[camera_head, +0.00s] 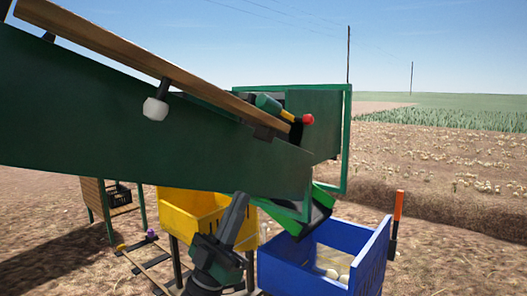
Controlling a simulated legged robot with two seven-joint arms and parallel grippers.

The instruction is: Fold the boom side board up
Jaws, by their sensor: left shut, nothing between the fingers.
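The long green boom (120,115) slopes down from upper left to the middle of the head view. A long brown wooden board (150,65), which looks like the boom side board, runs along its upper edge. A white knob (155,109) hangs below the board on a dark stem. The board's exact fold angle is hard to tell. My left gripper (239,197) is low in the middle, under the boom's lower edge, with its dark fingers pointing up. It is shut and empty, apart from the board. My right gripper is out of view.
A green frame (346,140) and a red-tipped green lever (285,110) stand at the boom's low end. Below are a yellow crate (185,215) and a blue crate (310,265). An orange-topped post (398,207) stands right. The field right is open.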

